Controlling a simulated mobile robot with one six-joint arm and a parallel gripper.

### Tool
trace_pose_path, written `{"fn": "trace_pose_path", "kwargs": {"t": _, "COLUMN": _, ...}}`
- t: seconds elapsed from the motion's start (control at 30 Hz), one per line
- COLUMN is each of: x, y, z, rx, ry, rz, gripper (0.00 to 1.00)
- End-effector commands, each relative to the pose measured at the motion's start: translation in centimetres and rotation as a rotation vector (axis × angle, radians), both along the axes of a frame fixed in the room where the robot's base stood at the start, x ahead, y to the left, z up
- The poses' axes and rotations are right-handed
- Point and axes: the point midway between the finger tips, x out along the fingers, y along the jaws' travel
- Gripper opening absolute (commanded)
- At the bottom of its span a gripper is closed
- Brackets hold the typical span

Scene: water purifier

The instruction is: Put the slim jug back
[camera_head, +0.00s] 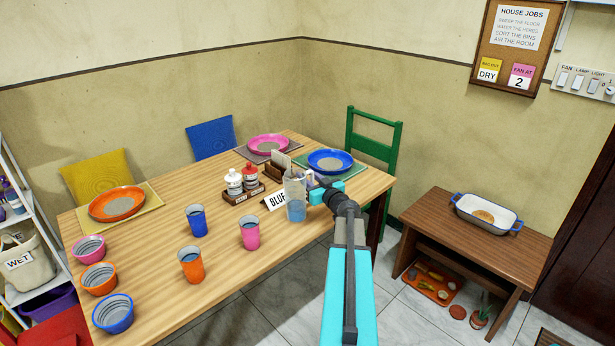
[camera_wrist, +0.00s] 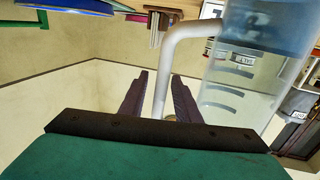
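The slim jug (camera_head: 296,208) is clear, with blue liquid low inside. In the head view it appears upright at the table's right front edge, beside a card reading BLUE (camera_head: 275,199). My gripper (camera_head: 318,186) is at its right, on the handle side. In the wrist view the jug (camera_wrist: 240,100) fills the right side, inverted, and its pale handle (camera_wrist: 168,65) runs between the two dark fingers of my gripper (camera_wrist: 160,82). Gaps show on both sides of the handle, so the gripper looks open around it. Whether the jug's base touches the table is unclear.
The wooden table (camera_head: 150,245) also holds blue (camera_head: 197,221), pink (camera_head: 250,233) and orange (camera_head: 191,264) cups, several bowls at left, plates on mats and a condiment caddy (camera_head: 242,190). A low side table (camera_head: 455,222) with a white dish (camera_head: 487,214) stands at right.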

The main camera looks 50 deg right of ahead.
Motion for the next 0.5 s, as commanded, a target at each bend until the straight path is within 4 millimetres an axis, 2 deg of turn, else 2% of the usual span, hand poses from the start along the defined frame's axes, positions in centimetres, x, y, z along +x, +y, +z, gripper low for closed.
{"fn": "trace_pose_path", "kwargs": {"t": 0.5, "x": -5.5, "y": 1.6, "z": 0.0, "rx": -0.001, "ry": -0.001, "rz": -0.002, "gripper": 0.3}}
